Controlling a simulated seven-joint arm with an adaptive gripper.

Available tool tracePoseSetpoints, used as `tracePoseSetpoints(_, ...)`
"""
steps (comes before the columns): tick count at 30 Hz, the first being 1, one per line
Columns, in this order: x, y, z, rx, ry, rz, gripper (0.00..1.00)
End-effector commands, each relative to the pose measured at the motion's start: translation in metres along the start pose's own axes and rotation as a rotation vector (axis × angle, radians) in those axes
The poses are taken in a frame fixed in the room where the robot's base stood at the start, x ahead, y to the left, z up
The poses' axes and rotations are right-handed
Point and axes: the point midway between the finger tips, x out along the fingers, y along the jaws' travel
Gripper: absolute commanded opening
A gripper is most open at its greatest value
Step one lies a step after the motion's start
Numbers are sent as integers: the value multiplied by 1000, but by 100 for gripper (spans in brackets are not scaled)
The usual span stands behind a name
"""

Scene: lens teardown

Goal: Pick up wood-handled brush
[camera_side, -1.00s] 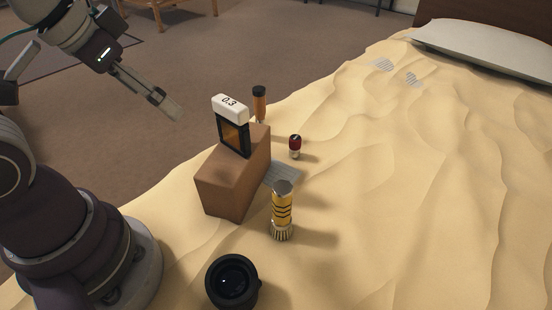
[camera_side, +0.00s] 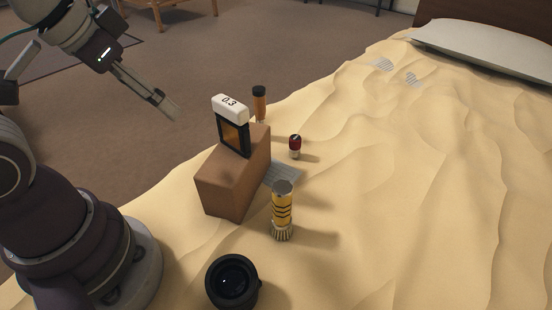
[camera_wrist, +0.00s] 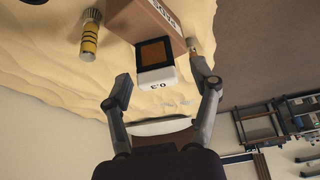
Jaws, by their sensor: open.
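The wood-handled brush (camera_side: 259,104) stands upright on the sandy bed cover behind the cardboard box in the side view. It has a brown handle with a dark top and a pale lower end, partly hidden. In the wrist view, a small tan piece (camera_wrist: 192,44) beside the right fingertip may be this brush, mostly covered by the finger. My gripper (camera_side: 165,104) is in the air left of the box and brush, apart from both. In the wrist view my gripper (camera_wrist: 160,74) is open, with nothing held between its fingers.
A cardboard box (camera_side: 231,181) carries a white-topped dark-framed filter marked 0.3 (camera_side: 232,122), close to the brush. A yellow striped brush (camera_side: 282,208), a red-topped small item (camera_side: 295,145) and a black lens (camera_side: 232,281) stand nearby. The bed's right side is clear.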

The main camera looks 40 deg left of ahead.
Motion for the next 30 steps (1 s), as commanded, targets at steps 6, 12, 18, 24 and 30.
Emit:
tracePoseSetpoints(6, 0, 0, 0, 0, 0, 0, 59)
tracePoseSetpoints(12, 1, -5, -34, 35, -29, -19, 59)
tracePoseSetpoints(18, 39, -29, -114, 123, -89, -3, 59)
tracePoseSetpoints(24, 94, -62, -156, 161, -104, 57, 59)
tracePoseSetpoints(30, 121, -75, -163, 168, -102, 83, 59)
